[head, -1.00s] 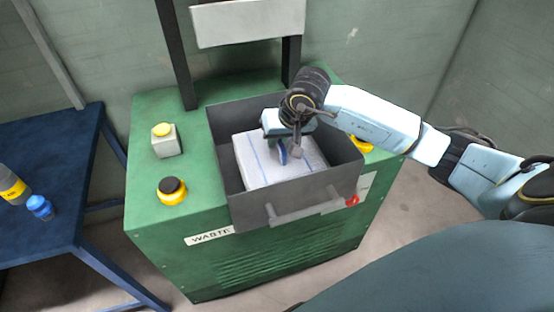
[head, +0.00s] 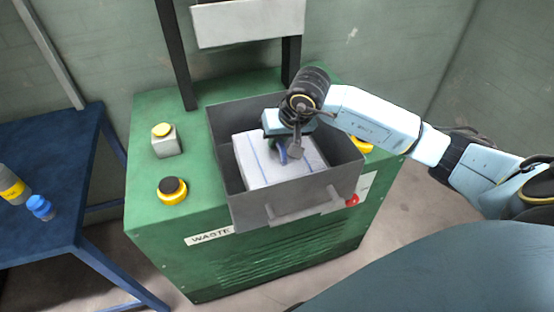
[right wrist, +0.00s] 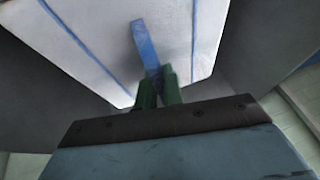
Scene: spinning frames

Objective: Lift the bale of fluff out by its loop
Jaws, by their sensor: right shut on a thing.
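The bale of fluff (head: 262,165) is a white block with thin blue bands, lying in the grey open-topped box (head: 222,150) of the green machine. It also fills the top of the right wrist view (right wrist: 95,45). A blue loop (right wrist: 147,45) stands up from the bale. My right gripper (head: 284,152) is over the bale, and its green fingers are shut on the loop in the right wrist view (right wrist: 160,80). The bale's far side is partly hidden behind my right gripper. My left gripper is not in view.
The box has walls all round and a handle (head: 305,207) in front. Yellow-ringed buttons (head: 172,190) and a small yellow-topped box (head: 165,140) stand on the green machine (head: 160,105). A blue table (head: 70,165) with bottles (head: 40,207) is at left.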

